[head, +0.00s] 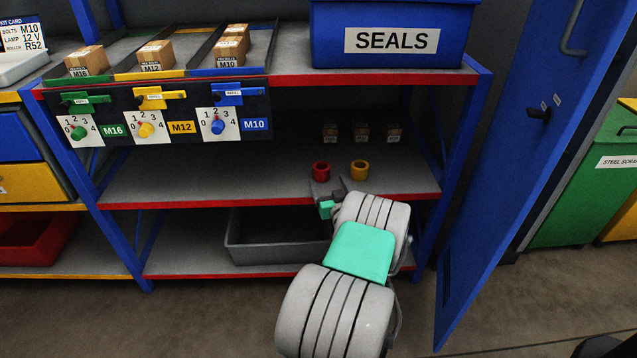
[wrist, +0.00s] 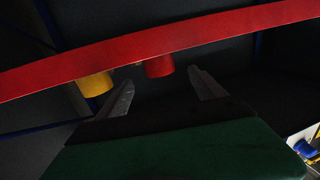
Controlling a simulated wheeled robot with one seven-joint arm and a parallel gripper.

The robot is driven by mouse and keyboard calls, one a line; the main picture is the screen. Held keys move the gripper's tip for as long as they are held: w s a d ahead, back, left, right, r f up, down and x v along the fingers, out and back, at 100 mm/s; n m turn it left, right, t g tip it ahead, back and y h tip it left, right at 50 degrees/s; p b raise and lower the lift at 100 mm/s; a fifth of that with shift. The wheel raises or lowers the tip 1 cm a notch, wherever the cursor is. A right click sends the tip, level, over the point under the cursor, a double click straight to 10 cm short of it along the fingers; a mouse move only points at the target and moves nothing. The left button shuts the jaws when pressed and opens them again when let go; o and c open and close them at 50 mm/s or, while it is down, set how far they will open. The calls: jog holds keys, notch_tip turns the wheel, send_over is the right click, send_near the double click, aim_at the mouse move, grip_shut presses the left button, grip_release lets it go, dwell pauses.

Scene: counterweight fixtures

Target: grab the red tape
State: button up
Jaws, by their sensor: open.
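The red tape (head: 321,170) is a small red roll on the middle shelf (head: 250,180), near its red front edge. A yellow roll (head: 360,169) stands to its right. My gripper (head: 327,188) is at the front edge of that shelf, just in front of the red tape. In the wrist view my gripper (wrist: 164,86) is open and empty, its two fingers apart. The red tape (wrist: 159,67) shows beyond and between the fingertips, partly hidden by the red shelf edge (wrist: 120,52). The yellow roll (wrist: 95,84) is to its left there.
Several small boxes (head: 361,132) stand at the back of the middle shelf. A blue SEALS bin (head: 390,50) is on the shelf above. A grey bin (head: 270,258) sits on the bottom shelf. A blue door (head: 510,140) stands open at right. The middle shelf's left part is clear.

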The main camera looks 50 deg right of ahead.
aim_at(324, 173)
jog(key=b+x, duration=0.1)
jog(key=x, duration=0.4)
jog(key=shift+w+d+f, duration=0.1)
jog(key=shift+d, duration=0.15)
jog(key=shift+w+d, duration=0.25)
jog(key=shift+w, duration=0.1)
jog(key=shift+c, duration=0.4)
jog(key=c, duration=1.5)
